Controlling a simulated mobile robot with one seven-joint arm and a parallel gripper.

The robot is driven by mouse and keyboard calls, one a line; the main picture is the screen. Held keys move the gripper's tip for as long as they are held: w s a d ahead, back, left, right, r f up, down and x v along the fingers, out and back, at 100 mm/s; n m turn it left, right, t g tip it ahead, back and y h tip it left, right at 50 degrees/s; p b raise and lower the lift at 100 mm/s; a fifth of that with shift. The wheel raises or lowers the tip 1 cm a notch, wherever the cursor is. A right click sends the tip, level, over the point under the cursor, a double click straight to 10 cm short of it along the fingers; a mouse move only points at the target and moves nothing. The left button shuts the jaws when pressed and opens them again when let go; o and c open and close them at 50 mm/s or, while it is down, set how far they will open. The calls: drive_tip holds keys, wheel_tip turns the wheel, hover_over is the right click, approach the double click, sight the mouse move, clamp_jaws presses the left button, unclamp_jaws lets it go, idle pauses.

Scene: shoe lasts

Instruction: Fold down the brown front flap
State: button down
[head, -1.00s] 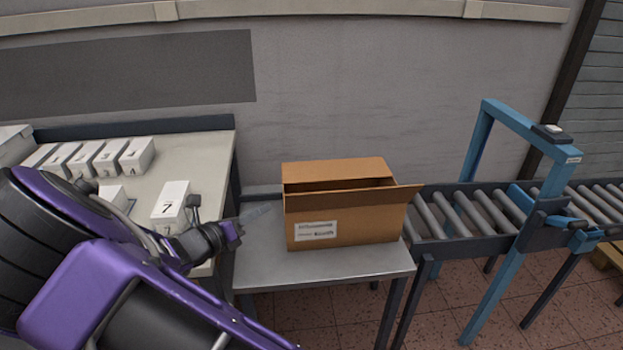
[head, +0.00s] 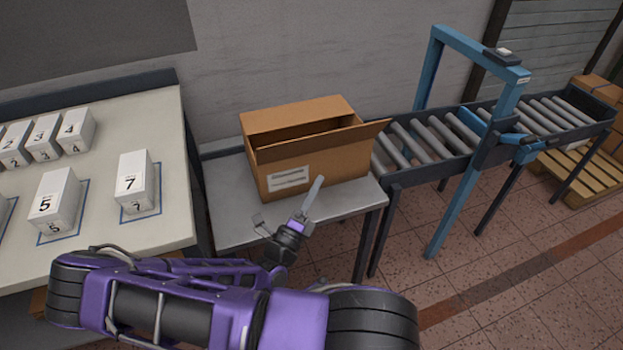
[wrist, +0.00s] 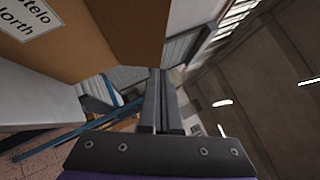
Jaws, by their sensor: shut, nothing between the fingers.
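The brown cardboard box (head: 335,170) stands on a small grey metal table, its white label facing me. Its front flap (head: 340,138) stands raised along the near top edge, and its right end sticks out past the box. A dark gap shows behind it. My gripper (head: 314,190) is shut and empty, in front of the box near the label, with its fingers pointing up. I cannot tell whether it touches the box. In the wrist view the shut fingers (wrist: 161,100) are beside the box (wrist: 100,35), which fills the upper left.
The grey table (head: 225,190) has bare room left of the box. A roller conveyor (head: 400,145) with a blue frame (head: 443,170) adjoins on the right. A pale table (head: 105,185) with several numbered white cartons (head: 133,182) stands on the left.

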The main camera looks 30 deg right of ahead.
sight(329, 135)
drive_tip(key=w+d+r, duration=0.1)
drive_tip(key=w+d, duration=0.1)
drive_tip(key=w+d+r, duration=0.3)
drive_tip(key=w+d, duration=0.1)
drive_tip(key=shift+w+d+r, duration=0.15)
drive_tip(key=shift+d+r, duration=0.1)
drive_tip(key=shift+d, duration=0.15)
drive_tip(key=shift+w, duration=0.15)
drive_tip(key=shift+w+r, duration=0.15)
drive_tip(key=shift+w, duration=0.05)
